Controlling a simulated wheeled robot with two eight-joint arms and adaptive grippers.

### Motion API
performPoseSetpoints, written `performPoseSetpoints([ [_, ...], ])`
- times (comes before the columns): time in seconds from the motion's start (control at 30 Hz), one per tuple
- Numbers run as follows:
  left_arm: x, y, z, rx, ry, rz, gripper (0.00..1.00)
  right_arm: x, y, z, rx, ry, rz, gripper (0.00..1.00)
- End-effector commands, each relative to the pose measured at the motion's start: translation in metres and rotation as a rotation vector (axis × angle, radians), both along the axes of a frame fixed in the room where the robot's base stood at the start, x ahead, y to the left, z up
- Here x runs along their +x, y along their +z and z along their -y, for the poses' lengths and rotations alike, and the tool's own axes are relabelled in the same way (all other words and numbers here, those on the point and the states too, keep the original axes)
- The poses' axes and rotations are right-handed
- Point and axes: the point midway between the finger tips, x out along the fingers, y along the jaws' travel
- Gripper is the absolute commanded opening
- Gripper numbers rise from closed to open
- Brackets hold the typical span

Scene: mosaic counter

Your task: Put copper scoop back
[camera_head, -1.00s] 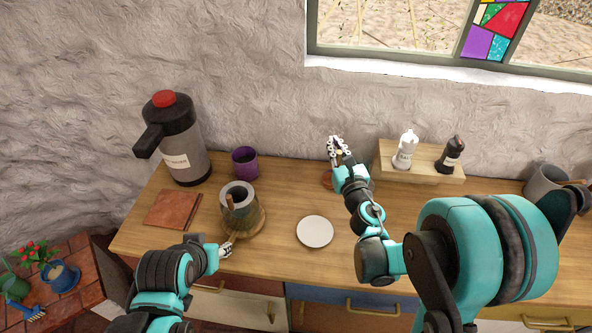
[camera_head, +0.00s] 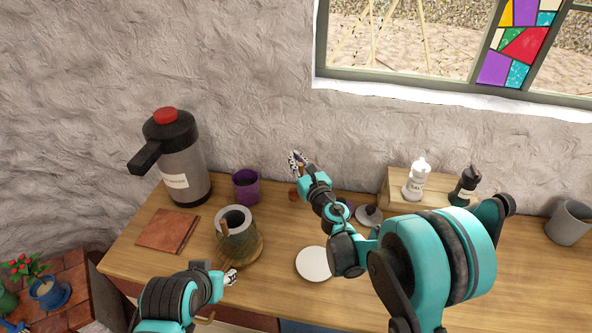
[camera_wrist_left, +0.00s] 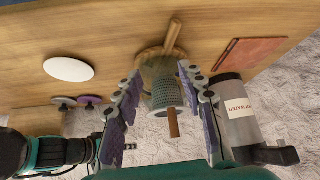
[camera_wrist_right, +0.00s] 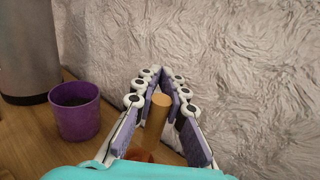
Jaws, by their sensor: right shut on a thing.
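My right gripper (camera_head: 297,158) is raised over the back of the counter, right of the purple cup (camera_head: 246,186). In the right wrist view (camera_wrist_right: 158,85) its fingers are shut on the round-ended wooden handle of the copper scoop (camera_wrist_right: 158,108). A copper-brown part shows low between the fingers, and also below the gripper in the head view (camera_head: 293,195); most of the scoop is hidden. My left gripper (camera_head: 231,277) is in front of the grey pot (camera_head: 236,216). In the left wrist view (camera_wrist_left: 165,110) its fingers are spread, with the pot beyond them.
A flask (camera_head: 182,165) and a brown tile (camera_head: 168,231) are left. A white plate (camera_head: 313,264) lies in the middle. Two bottles are by a wooden riser (camera_head: 398,186); a grey mug (camera_head: 568,222) is far right. The wall bounds the back.

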Motion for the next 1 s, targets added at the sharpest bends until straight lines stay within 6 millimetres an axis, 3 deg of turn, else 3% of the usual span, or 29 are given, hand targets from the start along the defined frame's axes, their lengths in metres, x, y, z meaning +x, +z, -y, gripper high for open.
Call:
performPoseSetpoints([
  [0.2,0.0,-0.018,0.0,0.0,0.0,0.0,0.4,0.0,-0.034,0.0,0.0,0.0,0.0,0.0],
  [0.57,0.0,-0.02,0.0,0.0,0.0,0.0,0.4,-0.001,-0.036,0.0,0.0,0.0,0.0,0.0],
  [0.6,0.0,-0.02,0.0,0.0,0.0,0.0,0.4,-0.001,-0.037,0.0,0.0,0.0,0.0,0.13],
  [0.7,0.0,-0.019,0.0,0.0,0.0,0.0,0.4,-0.001,-0.036,0.0,0.0,0.0,0.0,0.33],
  [1.0,0.0,-0.019,0.0,0.0,0.0,0.0,0.4,-0.001,-0.035,0.0,0.0,0.0,0.0,0.33],
])
